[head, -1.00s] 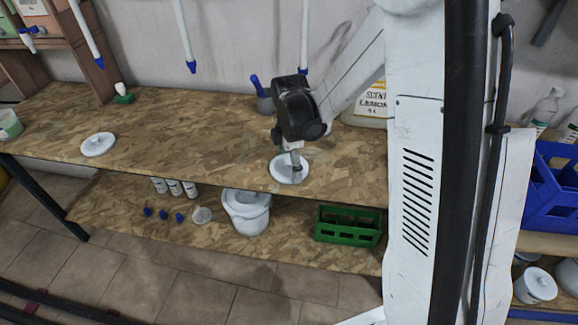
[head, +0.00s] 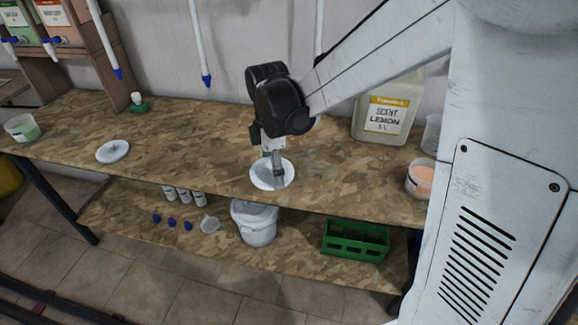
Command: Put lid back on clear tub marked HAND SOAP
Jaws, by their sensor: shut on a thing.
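My gripper (head: 274,170) points down over the front middle of the bench, shut on a round white lid (head: 259,178). The fingers cover the middle of the lid. I cannot tell whether the lid touches the bench or hangs just above it. A second white lid (head: 112,151) lies flat on the bench to the left. An open clear tub with green contents (head: 21,128) stands at the bench's left end. Another open clear tub with orange contents (head: 420,179) stands at the right, beside my arm column. No HAND SOAP marking is readable on either tub.
A large lemon scent jug (head: 386,117) stands at the back right of the bench (head: 200,140). A small green-based item (head: 139,104) stands at the back left. The lower shelf holds a white bucket (head: 256,225) and a green crate (head: 356,240).

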